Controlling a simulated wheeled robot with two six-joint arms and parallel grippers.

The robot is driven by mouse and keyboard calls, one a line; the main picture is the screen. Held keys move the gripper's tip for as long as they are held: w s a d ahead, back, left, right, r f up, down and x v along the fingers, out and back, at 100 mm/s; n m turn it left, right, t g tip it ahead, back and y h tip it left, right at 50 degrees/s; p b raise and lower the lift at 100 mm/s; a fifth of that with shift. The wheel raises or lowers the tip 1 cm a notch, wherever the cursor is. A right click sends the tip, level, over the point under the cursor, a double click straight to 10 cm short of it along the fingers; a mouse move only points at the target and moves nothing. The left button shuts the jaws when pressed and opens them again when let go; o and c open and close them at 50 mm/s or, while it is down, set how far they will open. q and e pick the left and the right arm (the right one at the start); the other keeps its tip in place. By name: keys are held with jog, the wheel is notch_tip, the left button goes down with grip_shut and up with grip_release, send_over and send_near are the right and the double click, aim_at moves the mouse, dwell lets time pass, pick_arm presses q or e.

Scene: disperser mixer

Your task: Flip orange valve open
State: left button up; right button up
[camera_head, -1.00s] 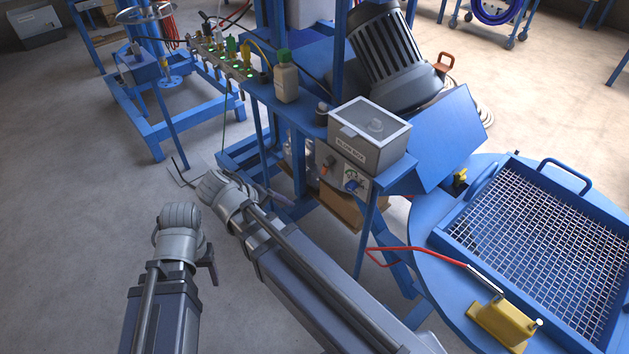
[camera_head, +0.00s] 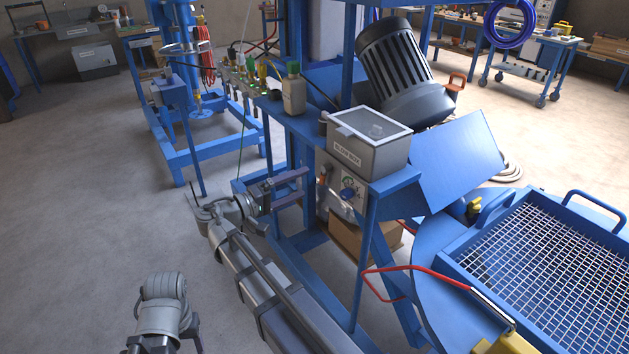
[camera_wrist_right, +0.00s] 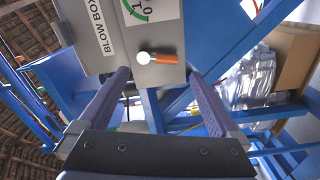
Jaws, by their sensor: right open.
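The orange valve (camera_head: 322,183) is small and sits on the grey front panel under the blow box, left of the dial. In the right wrist view its orange handle (camera_wrist_right: 166,59) lies sideways, with a round white end at its left. My right gripper (camera_head: 296,187) points at the panel from the left, fingers apart and empty. In the wrist view its fingertips (camera_wrist_right: 158,74) stand on either side of the handle, with the handle between them and apparently untouched. How far the tips are from the panel is hard to tell. My left arm shows at the bottom left; its fingers cannot be made out.
Blue frame posts and a cardboard box (camera_head: 362,240) are below. A bottle (camera_head: 293,90) stands on the ledge. A mesh-topped blue vessel (camera_head: 430,260) is at right.

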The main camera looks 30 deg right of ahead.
aim_at(322, 178)
jog(key=d, duration=0.5)
jog(key=shift+w+d, duration=0.2)
jog(key=shift+d, duration=0.15)
jog(key=c, duration=1.4)
jog(key=shift+s+f+n, duration=0.1)
jog(key=shift+s+n, duration=0.05)
jog(key=shift+n, duration=0.6)
jog(key=shift+s+n, duration=0.15)
jog(key=shift+n, duration=0.6)
jog(key=o, duration=1.4)
jog(key=shift+a, duration=0.1)
jog(key=a, duration=0.7)
jog(key=shift+s+a, duration=0.3)
